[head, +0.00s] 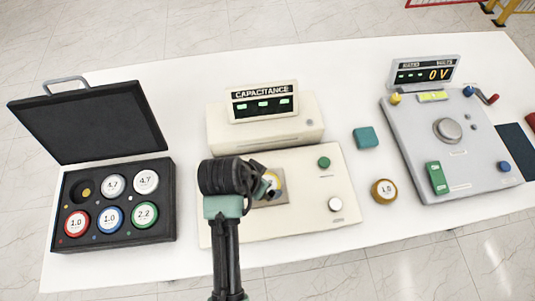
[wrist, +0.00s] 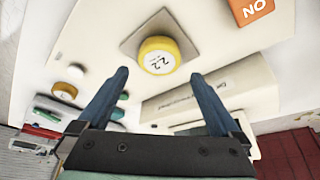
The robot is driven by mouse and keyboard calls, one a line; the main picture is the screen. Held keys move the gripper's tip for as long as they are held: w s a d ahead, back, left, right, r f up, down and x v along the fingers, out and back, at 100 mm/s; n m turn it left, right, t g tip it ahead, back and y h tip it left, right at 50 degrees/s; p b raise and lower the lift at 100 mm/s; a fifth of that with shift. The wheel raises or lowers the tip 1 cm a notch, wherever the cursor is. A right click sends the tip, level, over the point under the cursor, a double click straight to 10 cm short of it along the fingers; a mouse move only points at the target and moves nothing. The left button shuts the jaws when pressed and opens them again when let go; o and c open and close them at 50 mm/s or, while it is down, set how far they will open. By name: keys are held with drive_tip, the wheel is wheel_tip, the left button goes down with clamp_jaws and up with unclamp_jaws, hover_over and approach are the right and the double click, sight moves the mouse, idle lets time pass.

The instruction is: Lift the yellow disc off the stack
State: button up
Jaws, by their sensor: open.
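A yellow-rimmed disc (wrist: 158,57) with a white face marked 2.2 sits over a grey square plate (wrist: 133,43) on the capacitance meter's cream base. In the head view the yellow disc (head: 272,181) is partly hidden by my gripper (head: 260,178). In the wrist view my gripper (wrist: 160,75) is open and empty, its two blue fingers apart. The disc appears beyond the fingertips, centred between them. I cannot tell the exact height gap or what lies under the disc.
The capacitance display (head: 262,103) stands behind the plate. An open black case (head: 165,238) holds several discs at left. A gold 1.0 disc (head: 384,191) and a teal block (head: 366,138) lie to the right, before a grey voltage unit (head: 410,135).

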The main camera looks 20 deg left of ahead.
drive_tip(key=shift+p+x, duration=0.65)
drive_tip(key=shift+x, duration=2)
drive_tip(key=c, duration=1.3)
drive_tip(key=shift+c, duration=0.9)
drive_tip(key=shift+r, duration=0.15)
